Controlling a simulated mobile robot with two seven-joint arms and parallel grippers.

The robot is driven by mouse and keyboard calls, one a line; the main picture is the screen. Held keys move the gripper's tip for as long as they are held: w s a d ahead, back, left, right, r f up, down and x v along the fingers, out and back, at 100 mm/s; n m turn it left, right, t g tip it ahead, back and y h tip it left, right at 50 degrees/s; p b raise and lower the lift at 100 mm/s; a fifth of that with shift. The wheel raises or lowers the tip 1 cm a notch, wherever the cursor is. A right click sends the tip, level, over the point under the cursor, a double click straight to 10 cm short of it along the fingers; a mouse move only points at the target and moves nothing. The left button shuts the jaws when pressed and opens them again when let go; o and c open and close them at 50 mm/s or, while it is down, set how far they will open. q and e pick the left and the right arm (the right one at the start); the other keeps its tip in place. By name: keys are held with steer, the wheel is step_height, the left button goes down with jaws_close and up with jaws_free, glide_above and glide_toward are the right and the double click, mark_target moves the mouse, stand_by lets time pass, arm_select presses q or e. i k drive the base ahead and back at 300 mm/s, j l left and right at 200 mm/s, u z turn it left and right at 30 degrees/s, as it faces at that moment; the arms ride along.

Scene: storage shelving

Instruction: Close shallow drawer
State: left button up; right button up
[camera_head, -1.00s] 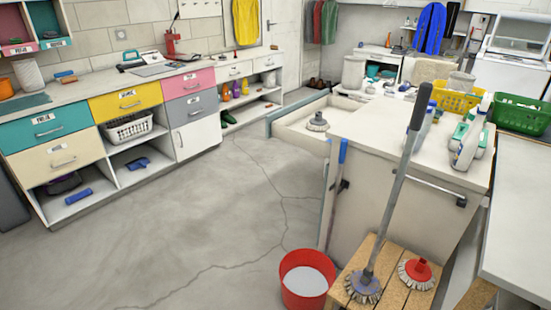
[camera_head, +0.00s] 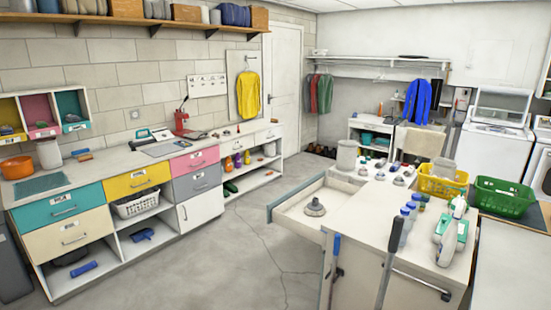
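A shallow drawer (camera_head: 290,213) stands pulled out from the left side of the white island cabinet (camera_head: 375,262). A round grey brush head (camera_head: 315,207) lies inside it. The drawer front faces left, toward the open floor. Neither of my grippers shows in the head view, so nothing is seen touching the drawer.
A counter with coloured drawers (camera_head: 58,208) runs along the left wall, all of them looking shut. Grey floor (camera_head: 215,265) lies clear between it and the island. A green basket (camera_head: 503,197) sits at right.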

mark_target(287, 211)
steer(key=i+j, duration=0.15)
steer(key=j, duration=0.15)
steer(key=i+j, duration=0.15)
steer(key=j, duration=0.15)
steer(key=i+j+z, duration=0.25)
steer(key=j, duration=0.3)
steer(key=i+j+z, duration=0.25)
steer(key=j, duration=0.35)
steer(key=i+j+z, duration=0.1)
steer(key=j+z, duration=0.15)
steer(key=j, duration=0.35)
steer(key=i+j+z, duration=0.1)
steer(key=j+z, duration=0.15)
steer(key=j, duration=0.4)
steer(key=j+z, duration=0.25)
steer(key=j, duration=0.4)
steer(key=j+z, duration=0.3)
steer(key=j, duration=0.75)
steer(key=j+z, duration=0.3)
steer(key=j, duration=0.75)
steer(key=i+j, duration=0.15)
steer(key=i, duration=0.5)
steer(key=i+l, duration=0.1)
steer(key=i, duration=0.45)
steer(key=i+l, duration=0.15)
steer(key=i, duration=0.4)
steer(key=i+l, duration=0.1)
steer(key=i, duration=0.4)
